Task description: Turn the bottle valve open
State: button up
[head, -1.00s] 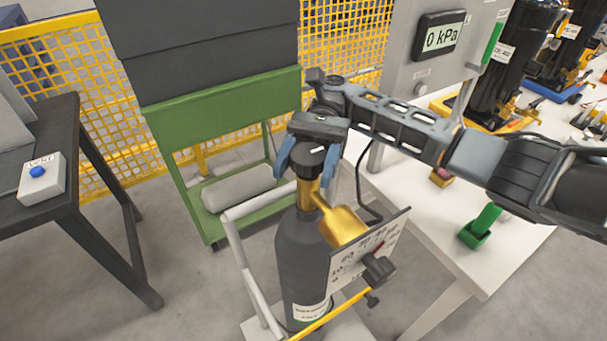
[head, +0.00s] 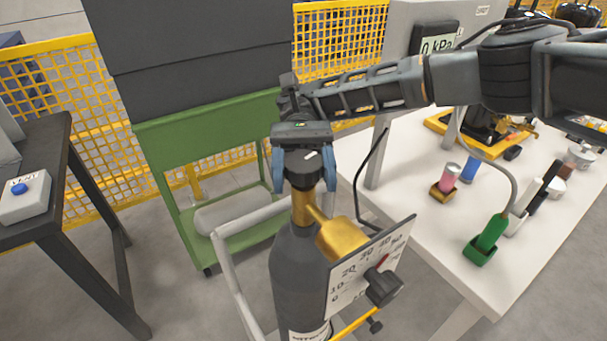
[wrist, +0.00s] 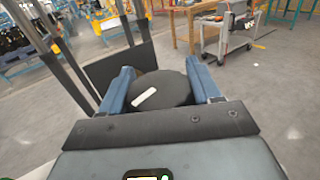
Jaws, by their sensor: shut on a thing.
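The gas bottle (head: 295,265) is dark grey and stands upright in a trolley frame in the head view. Its brass neck (head: 303,205) is topped by a round black valve knob (head: 304,172) with a white mark. My gripper (head: 304,170) comes from above with its two blue fingers on either side of the knob, shut on it. In the wrist view the knob (wrist: 160,90) lies between the fingers, with its white mark slanting up to the right. A brass regulator (head: 342,238) with a dial plate (head: 365,270) and red pointer is attached beside the neck.
A white table (head: 400,185) at right holds a green holder (head: 487,240), small cans and a pump. A gauge box reading 0 kPa (head: 437,42) stands behind my arm. A green cart (head: 205,135) is behind left. A vent button box (head: 22,195) sits on the dark table.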

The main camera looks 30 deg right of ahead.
dwell(0.4)
jog(key=o, duration=1)
jog(key=shift+c, duration=0.2)
jog(key=shift+r, duration=0.1)
